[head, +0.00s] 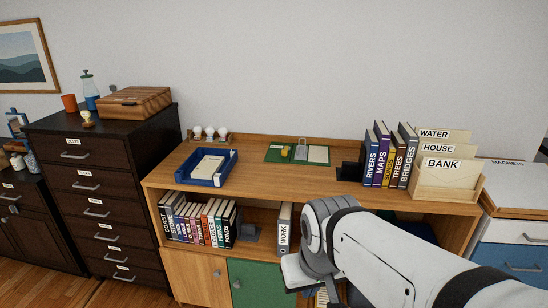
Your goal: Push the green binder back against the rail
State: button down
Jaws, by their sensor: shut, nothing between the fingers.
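The one binder I see is a light grey one with a white label reading WORK (284,230), upright on the lower shelf of the wooden desk. My gripper (293,272) is at the end of my white arm, low in front of the desk, just below and in front of that binder. Its fingers are mostly hidden, and it shows nothing held. My arm covers the shelf to the right of the WORK binder.
A row of books (198,221) and a dark bookend (248,232) stand on the shelf to the left. A green door (250,283) is below.

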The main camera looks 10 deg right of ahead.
aim_at(313, 155)
jog(key=z, duration=0.7)
jog(key=i, duration=1.6)
